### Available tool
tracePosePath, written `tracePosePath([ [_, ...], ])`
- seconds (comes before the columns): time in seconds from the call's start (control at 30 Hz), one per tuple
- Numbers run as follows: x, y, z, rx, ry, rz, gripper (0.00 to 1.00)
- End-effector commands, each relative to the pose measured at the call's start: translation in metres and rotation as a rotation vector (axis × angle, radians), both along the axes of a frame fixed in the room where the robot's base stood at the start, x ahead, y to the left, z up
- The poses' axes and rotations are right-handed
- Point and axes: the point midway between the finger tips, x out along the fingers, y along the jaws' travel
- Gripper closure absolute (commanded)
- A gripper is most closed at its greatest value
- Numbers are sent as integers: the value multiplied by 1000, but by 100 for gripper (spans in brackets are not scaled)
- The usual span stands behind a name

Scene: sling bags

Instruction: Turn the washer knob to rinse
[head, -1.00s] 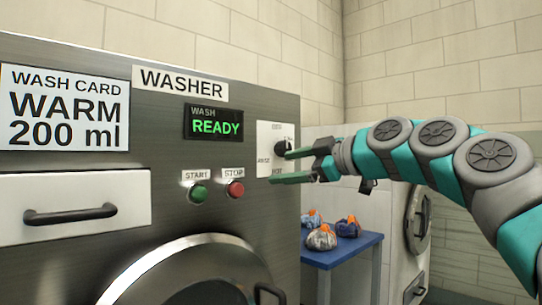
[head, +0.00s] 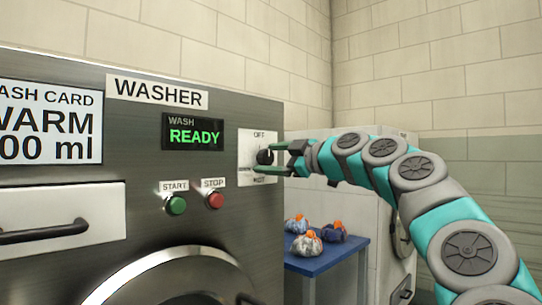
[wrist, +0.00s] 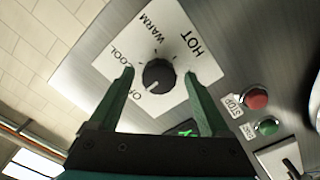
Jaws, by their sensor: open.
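The washer knob (wrist: 158,75) is a round black dial on a white plate (wrist: 172,40). In the wrist view the plate reads OFF, COOL, WARM and HOT; I see no rinse label. The knob's white mark points toward OFF. My gripper (wrist: 159,79) is open, with one green finger on each side of the knob and a gap to it in this view. In the head view the knob (head: 265,157) is partly hidden by my gripper (head: 268,159), whose fingers reach the plate area. Contact cannot be told.
The green START button (head: 175,205) and red STOP button (head: 215,200) sit on the panel left of and below the knob. The display (head: 193,132) reads WASH READY. A blue table (head: 325,262) with several small bags (head: 308,243) stands right of the washer.

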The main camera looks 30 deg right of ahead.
Motion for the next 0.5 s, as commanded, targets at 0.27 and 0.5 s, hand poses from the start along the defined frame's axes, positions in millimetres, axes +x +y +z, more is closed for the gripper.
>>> tracePosePath([
  [0.27,1,0,1,1,-2,-1,23],
  [0.5,1,0,1,1,-3,-1,50],
])
